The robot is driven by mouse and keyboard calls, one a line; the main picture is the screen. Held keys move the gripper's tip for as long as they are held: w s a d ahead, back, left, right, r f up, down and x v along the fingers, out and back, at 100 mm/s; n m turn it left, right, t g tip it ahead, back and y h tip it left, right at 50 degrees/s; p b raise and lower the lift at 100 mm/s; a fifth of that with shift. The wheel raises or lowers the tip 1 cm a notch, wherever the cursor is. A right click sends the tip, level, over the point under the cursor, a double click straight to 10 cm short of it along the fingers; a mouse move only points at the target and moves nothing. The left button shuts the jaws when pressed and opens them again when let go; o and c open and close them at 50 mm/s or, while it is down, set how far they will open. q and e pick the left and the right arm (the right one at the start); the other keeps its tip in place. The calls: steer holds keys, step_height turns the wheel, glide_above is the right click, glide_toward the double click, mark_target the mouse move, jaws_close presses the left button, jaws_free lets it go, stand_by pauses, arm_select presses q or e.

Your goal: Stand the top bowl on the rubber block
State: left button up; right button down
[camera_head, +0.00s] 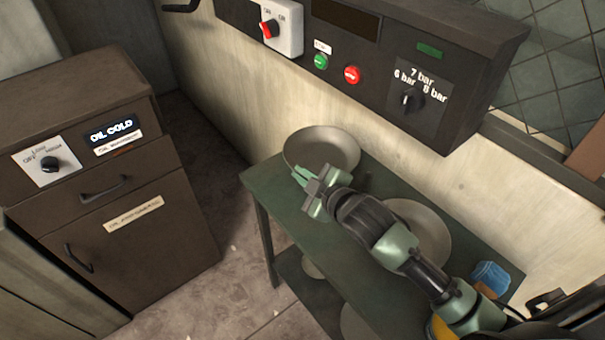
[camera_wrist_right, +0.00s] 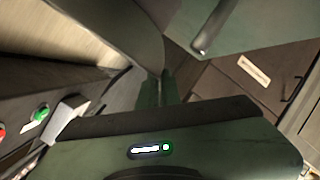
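A grey metal bowl (camera_head: 325,143) is at the far left end of the green table, tilted with its inside showing. My right gripper (camera_head: 302,175) is at its near-left rim. In the right wrist view, the fingers (camera_wrist_right: 161,90) are close together with the bowl's edge (camera_wrist_right: 130,25) running between them. They appear shut on the rim. A second grey bowl (camera_head: 428,232) lies on the table, partly hidden under my right arm. I cannot make out the rubber block for certain; a small dark shape shows behind my wrist. My left gripper is not in view.
The green table (camera_head: 267,182) stands against the wall, with more bowls on its lower shelf (camera_head: 300,283). A blue object (camera_head: 491,276) is at its right end. A control panel (camera_head: 440,65) overhangs behind it. A brown oil cabinet (camera_head: 130,230) stands left, across open floor.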

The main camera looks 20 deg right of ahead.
steer(key=c, duration=1.6)
jaws_free()
steer(key=shift+s, duration=0.1)
steer(key=v, duration=1.2)
steer(key=shift+b, duration=0.35)
